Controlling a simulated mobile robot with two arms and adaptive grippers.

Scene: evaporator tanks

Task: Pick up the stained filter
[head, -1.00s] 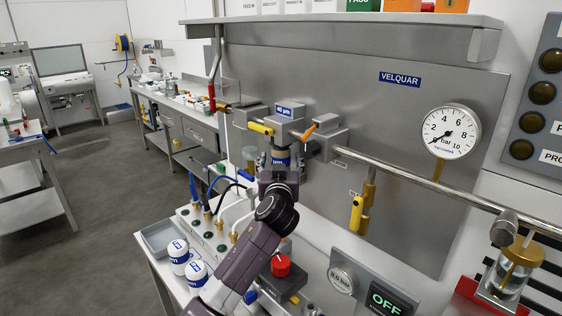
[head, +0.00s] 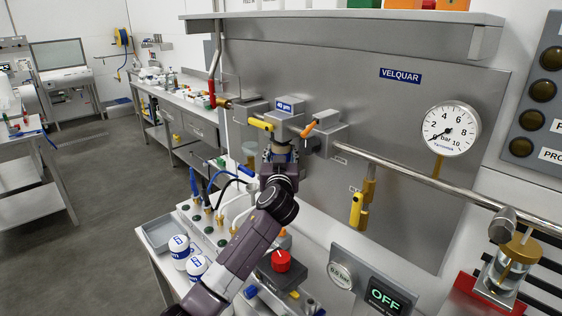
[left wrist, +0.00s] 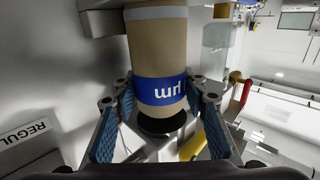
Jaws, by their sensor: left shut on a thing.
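The stained filter is a tan cylinder with a blue lettered band; it fills the middle of the left wrist view (left wrist: 158,48). My left gripper (head: 280,154) is at the filter head (head: 287,122), the grey block labelled 40 µm on the steel panel. In the left wrist view its blue-padded fingers (left wrist: 165,93) are on both sides of the filter at the band, shut on it. The filter's top is close under a grey part; I cannot tell whether they touch. In the head view my gripper hides most of the filter. My right gripper is not in view.
A yellow-handled valve (head: 261,125) and an orange-handled valve (head: 309,129) flank the head. Two white filters with blue bands (head: 180,248) stand on the bench beside a grey tray (head: 159,233). Hoses (head: 210,183) and a red knob (head: 281,261) are near my arm.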

